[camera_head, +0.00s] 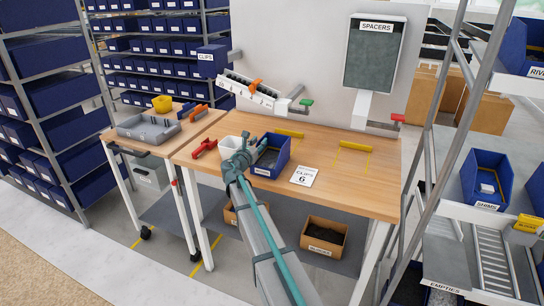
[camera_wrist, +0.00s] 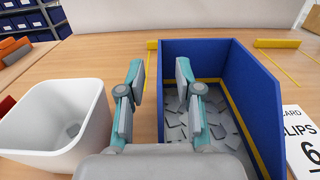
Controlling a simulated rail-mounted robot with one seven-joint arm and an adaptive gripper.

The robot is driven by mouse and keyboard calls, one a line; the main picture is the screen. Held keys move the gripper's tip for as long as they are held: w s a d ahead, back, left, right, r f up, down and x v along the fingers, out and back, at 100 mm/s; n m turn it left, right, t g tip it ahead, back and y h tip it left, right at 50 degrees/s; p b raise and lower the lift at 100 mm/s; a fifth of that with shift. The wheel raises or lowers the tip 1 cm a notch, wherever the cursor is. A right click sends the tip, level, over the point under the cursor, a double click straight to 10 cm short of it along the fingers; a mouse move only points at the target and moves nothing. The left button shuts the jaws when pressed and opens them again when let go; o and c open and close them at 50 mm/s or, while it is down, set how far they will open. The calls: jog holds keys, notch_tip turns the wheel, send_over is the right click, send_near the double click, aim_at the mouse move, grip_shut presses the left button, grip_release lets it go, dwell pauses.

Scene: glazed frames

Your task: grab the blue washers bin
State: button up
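A blue bin (camera_head: 277,165) stands on the wooden workbench (camera_head: 335,195), its front label too small to read. In the wrist view the bin (camera_wrist: 258,85) is open-topped and holds grey flat pieces (camera_wrist: 220,130) that look like washers. My gripper (camera_head: 243,156) is at the bin's left side. In the wrist view my gripper (camera_wrist: 159,82) is open: one finger is left of the bin's left wall, the other appears over or inside the bin. The wall lies between them; I cannot tell whether either finger touches it. Another blue bin (camera_head: 487,178), labelled SHIMS, sits on the right rack.
A white tub (camera_wrist: 58,120) stands close left of my gripper. A card reading CLIPS 6 (camera_head: 304,176) lies right of the bin. A red clamp (camera_head: 204,148) lies at the left. The bench's right side is largely clear.

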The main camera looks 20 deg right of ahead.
jog(key=shift+w+d, duration=0.1)
grip_shut()
jog(key=shift+r, duration=0.15)
dwell(0.5)
